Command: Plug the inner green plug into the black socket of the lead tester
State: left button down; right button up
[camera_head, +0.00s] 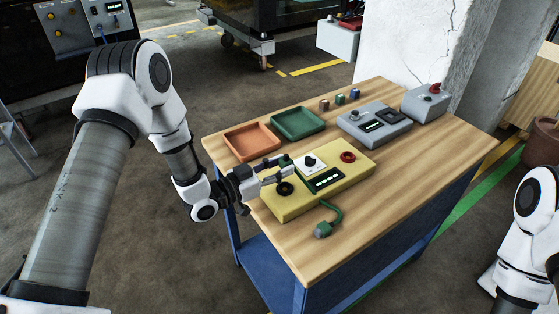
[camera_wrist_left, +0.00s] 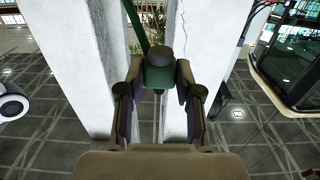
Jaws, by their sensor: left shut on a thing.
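The lead tester (camera_head: 296,203) is a yellow box on the table, with a black round socket (camera_head: 284,188) on its near left part. My left gripper (camera_head: 287,168) is over the tester's left side, close behind the socket in the head view. It is shut on a green plug (camera_wrist_left: 160,76), which shows between its fingers in the left wrist view with a dark round top. A green lead (camera_wrist_left: 137,25) runs up from it. Another green plug (camera_head: 322,229) lies on the table in front of the tester, on a short green lead. My right gripper is out of view.
An orange tray (camera_head: 230,143) and a green tray (camera_head: 275,126) stand behind the tester. A grey instrument (camera_head: 374,130) and a grey box with a red knob (camera_head: 424,106) are at the back right. Small blocks (camera_head: 340,98) sit at the back. The table's front right is clear.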

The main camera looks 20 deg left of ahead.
aim_at(279, 193)
pick_arm(q)
jog(key=shift+s+a+r, duration=0.1)
jog(key=shift+f+b, duration=0.35)
jog(key=shift+f, duration=0.1)
jog(key=shift+f+b, duration=1.7)
jog(key=shift+f, duration=0.8)
jog(key=shift+f+b, duration=0.45)
jog(key=shift+b, duration=0.2)
jog(key=c, duration=0.7)
grip_release()
